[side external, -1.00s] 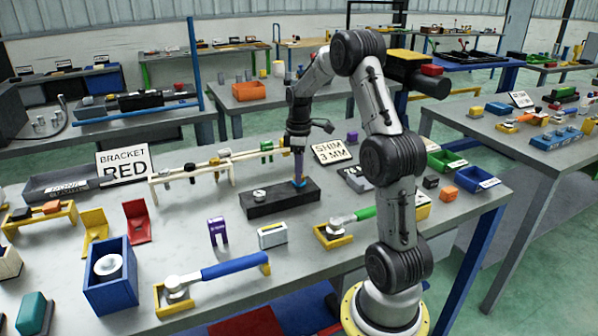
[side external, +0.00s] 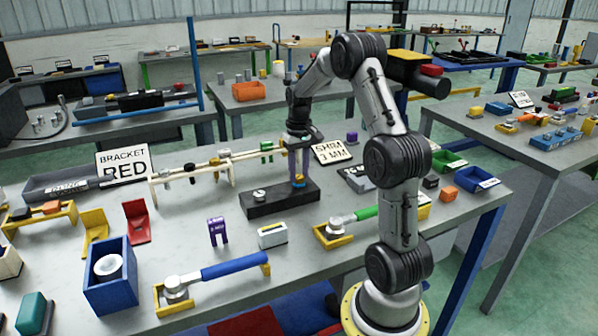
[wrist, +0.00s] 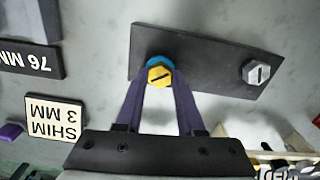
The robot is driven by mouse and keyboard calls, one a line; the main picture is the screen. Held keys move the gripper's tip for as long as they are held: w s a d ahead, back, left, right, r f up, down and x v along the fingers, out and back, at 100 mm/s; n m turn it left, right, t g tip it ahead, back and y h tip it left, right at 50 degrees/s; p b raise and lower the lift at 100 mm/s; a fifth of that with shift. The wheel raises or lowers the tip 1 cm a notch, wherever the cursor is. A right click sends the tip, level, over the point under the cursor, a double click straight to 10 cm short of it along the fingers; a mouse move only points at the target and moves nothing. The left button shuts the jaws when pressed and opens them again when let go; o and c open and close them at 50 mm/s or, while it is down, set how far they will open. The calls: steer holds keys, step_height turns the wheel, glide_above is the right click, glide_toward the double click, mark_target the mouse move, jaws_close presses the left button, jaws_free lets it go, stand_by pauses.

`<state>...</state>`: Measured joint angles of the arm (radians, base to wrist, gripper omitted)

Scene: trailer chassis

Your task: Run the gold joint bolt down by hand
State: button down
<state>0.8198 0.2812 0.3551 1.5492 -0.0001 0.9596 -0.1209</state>
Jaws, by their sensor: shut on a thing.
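The gold joint bolt (wrist: 159,74) has a slotted hex head and stands at one end of a black plate (wrist: 205,48). A blue ring (wrist: 153,62) shows around or under its head. In the side view the bolt (side external: 298,178) is small, at the right end of the black block (side external: 262,205). My gripper (side external: 298,181) points down at it from above. In the wrist view the purple fingers of my gripper (wrist: 159,84) close in on the bolt head from both sides and are shut on it. The bolt's shank is hidden, so its depth cannot be told.
A silver slotted bolt (wrist: 256,72) sits at the plate's other end. A cream rail rack (side external: 215,165) stands behind the block. A SHIM 3 MM sign (side external: 331,151) stands close behind at right. A purple bracket (side external: 217,232) and a small white-faced box (side external: 272,235) lie in front.

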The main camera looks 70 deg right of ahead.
steer(key=m, duration=0.4)
steer(key=shift+w+d+r+m, duration=0.1)
steer(key=shift+w+r+m, duration=0.05)
steer(key=shift+r+m, duration=0.2)
steer(key=m, duration=0.4)
steer(key=shift+m, duration=0.25)
steer(key=m, duration=0.4)
steer(key=shift+m, duration=0.3)
steer(key=m, duration=0.4)
steer(key=shift+d+m, duration=0.1)
steer(key=shift+m, duration=0.3)
steer(key=c, duration=0.8)
jaws_free()
steer(key=shift+c, duration=0.2)
steer(key=shift+o, duration=1.6)
steer(key=shift+f, duration=0.2)
